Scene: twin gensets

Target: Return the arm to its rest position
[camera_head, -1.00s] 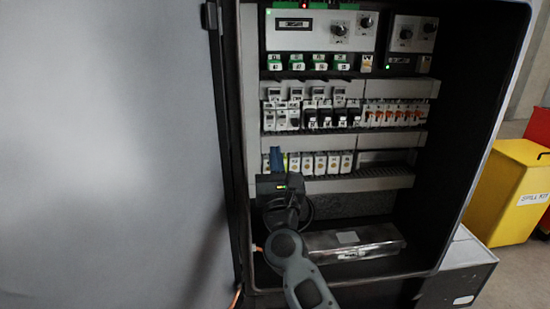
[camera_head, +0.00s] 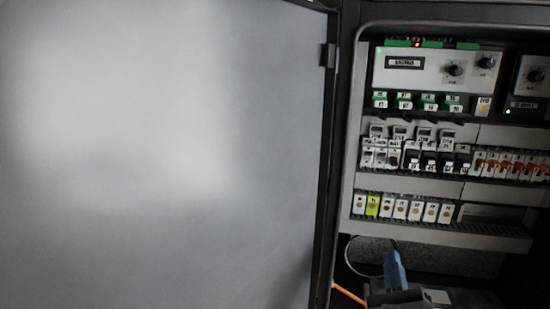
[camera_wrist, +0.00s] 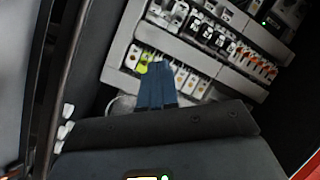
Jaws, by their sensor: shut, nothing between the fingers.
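My gripper (camera_head: 394,268) shows at the bottom of the head view, in the lower left of the open cabinet. Its blue fingers are together with nothing between them. They point up, below the lowest row of terminal blocks (camera_head: 402,208). In the wrist view the blue fingers (camera_wrist: 157,86) lie side by side in front of that terminal row, one block of which is yellow-green. I cannot tell from the wrist view whether they touch it. Most of my arm is below the head view's edge.
The grey cabinet door (camera_head: 160,150) stands open and fills the left half of the head view. The cabinet's left frame edge (camera_head: 345,150) is close to my gripper. An orange cable (camera_head: 348,294) and a thin loop of pale cable (camera_head: 356,262) are beside it.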

